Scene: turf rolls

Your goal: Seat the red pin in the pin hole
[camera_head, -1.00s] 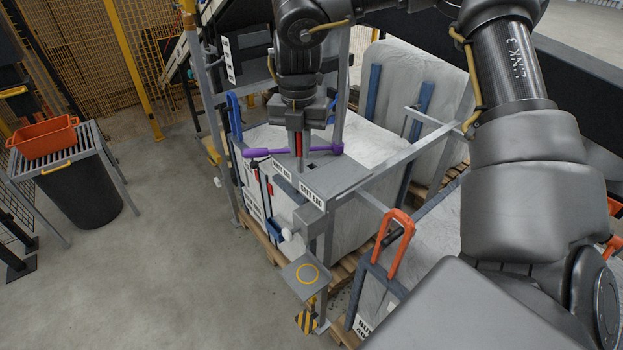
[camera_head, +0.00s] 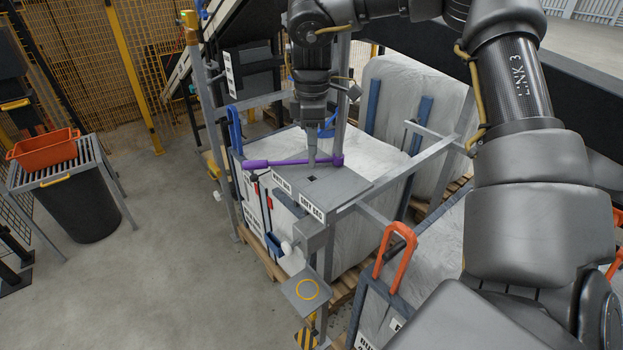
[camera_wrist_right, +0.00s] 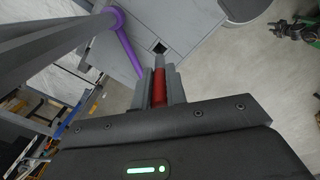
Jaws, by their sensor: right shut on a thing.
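My right gripper (camera_head: 312,145) points down over a grey plate (camera_head: 345,184) on the metal frame. In the wrist view it is shut on the red pin (camera_wrist_right: 159,90), whose grey tip (camera_wrist_right: 160,48) sticks out past the fingers. The tip appears apart from the hole. The red of the pin is hidden in the head view. My left gripper is not in view.
A purple bar (camera_head: 285,163) runs along the plate's back edge, close to the gripper. An orange handle (camera_head: 396,258) stands at the front right. A small shelf with a yellow ring (camera_head: 307,290) sits lower in front. An orange bin (camera_head: 44,147) is at far left.

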